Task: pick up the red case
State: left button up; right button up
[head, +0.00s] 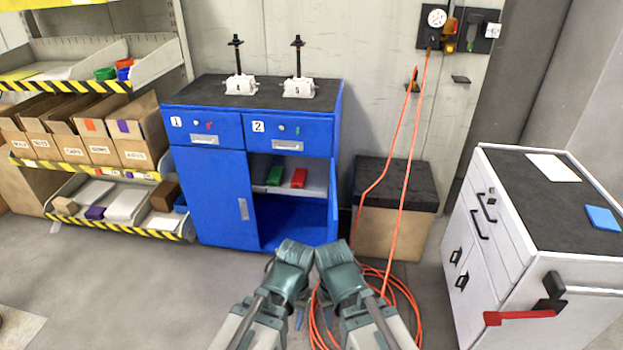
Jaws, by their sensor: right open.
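The red case (299,178) lies on a grey shelf inside the open right-hand compartment of the blue cabinet (208,190). A green case (275,175) lies just left of it on the same shelf. My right gripper (336,258) and my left gripper (293,258) are side by side at the bottom middle of the head view, in front of the cabinet and apart from the red case. The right gripper is open, with nothing seen in it. The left gripper's fingers cannot be made out.
Two screw jacks (298,86) stand on the cabinet top. An orange hose (404,290) hangs from the wall and coils on the floor near my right arm. A black-topped box (392,215) stands right of the cabinet. A white cart (500,235) is at right, shelving (190,228) at left.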

aim_at(299, 180)
jog(key=i+j+z, duration=0.2)
jog(key=j, duration=0.25)
jog(key=i+j+z, duration=0.25)
jog(key=j, duration=0.2)
jog(key=j+z, duration=0.2)
jog(key=j, duration=0.3)
jog(key=j+z, duration=0.25)
jog(key=j, duration=0.25)
jog(key=i+j+z, duration=0.25)
jog(key=i+j, duration=0.25)
jog(key=j, duration=0.2)
jog(key=i+j+z, duration=0.15)
jog(key=j, duration=0.25)
jog(key=i+j+z, duration=0.15)
jog(key=i+j, duration=0.15)
jog(key=j, duration=0.1)
